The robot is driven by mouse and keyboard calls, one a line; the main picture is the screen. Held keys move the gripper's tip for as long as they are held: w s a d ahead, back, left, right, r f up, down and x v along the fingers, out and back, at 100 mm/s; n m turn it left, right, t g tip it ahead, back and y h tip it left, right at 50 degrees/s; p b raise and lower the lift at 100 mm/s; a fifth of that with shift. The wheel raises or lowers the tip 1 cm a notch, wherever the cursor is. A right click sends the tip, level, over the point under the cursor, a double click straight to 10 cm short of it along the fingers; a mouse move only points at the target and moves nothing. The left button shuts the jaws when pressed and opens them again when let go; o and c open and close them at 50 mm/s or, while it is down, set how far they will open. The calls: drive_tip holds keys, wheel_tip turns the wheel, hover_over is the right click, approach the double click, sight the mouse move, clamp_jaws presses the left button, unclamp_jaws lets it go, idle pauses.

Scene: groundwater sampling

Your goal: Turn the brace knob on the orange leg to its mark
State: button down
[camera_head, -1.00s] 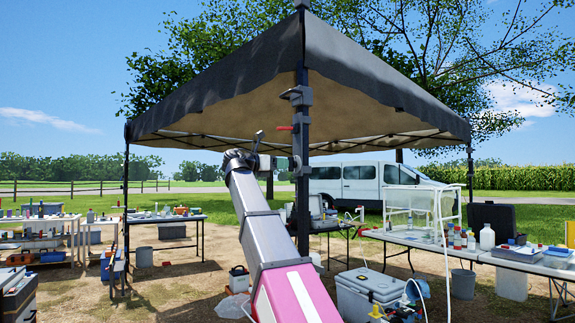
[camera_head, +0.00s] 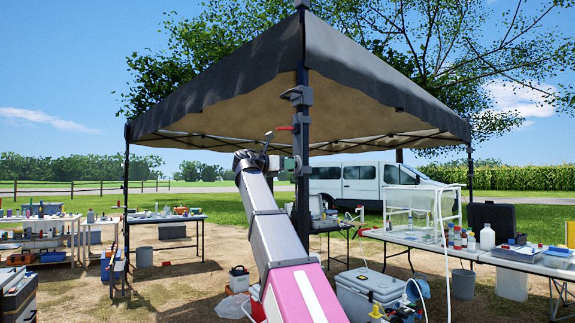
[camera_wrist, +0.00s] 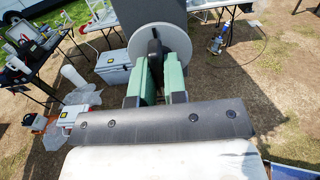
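The brace knob is a grey round disc (camera_wrist: 133,50) with a dark upright grip bar (camera_wrist: 155,52), seen in the wrist view. My gripper (camera_wrist: 158,72) has green fingers on both sides of that bar, with no clear gap showing, so it looks shut on it. The bar looks near upright. I cannot make out a mark on the disc. In the head view my gripper (camera_head: 289,163) reaches the near canopy leg (camera_head: 303,205), which looks dark navy, not orange. A red-orange lever (camera_head: 286,128) sits higher on that leg. The knob is too small to tell there.
A grey cooler (camera_head: 370,290) stands on the ground right of the leg. A folding table (camera_head: 450,250) with bottles is at the right, and other tables (camera_head: 165,219) stand at the left. The dark canopy (camera_head: 230,85) hangs overhead. Open ground lies between.

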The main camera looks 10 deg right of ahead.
drive_tip(key=n, duration=0.9)
drive_tip(key=c, duration=1.1)
unclamp_jaws()
drive_tip(key=shift+a, duration=0.1)
drive_tip(key=v, duration=1)
drive_tip(key=shift+s+a, duration=0.15)
drive_tip(key=shift+a, duration=0.15)
